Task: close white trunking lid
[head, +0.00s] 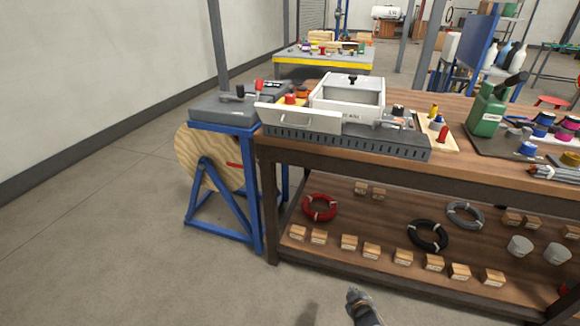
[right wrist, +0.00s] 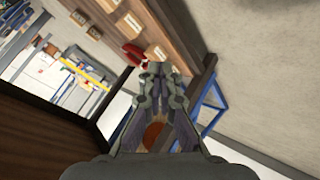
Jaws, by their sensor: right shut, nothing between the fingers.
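My right gripper (head: 355,293) shows low in the head view, in front of the bench and well away from the lid. In the right wrist view, its fingers (right wrist: 158,68) are together with nothing between them. The lid cannot be made out in the wrist view. My left gripper is not in view.
A white box (head: 347,112) with a black knob stands behind the trunking. A green canister (head: 486,112) and several spools stand to the right. The lower shelf (head: 330,238) holds coils and wooden blocks. A blue stand (head: 222,215) with a wooden reel adjoins the bench; open floor lies in front.

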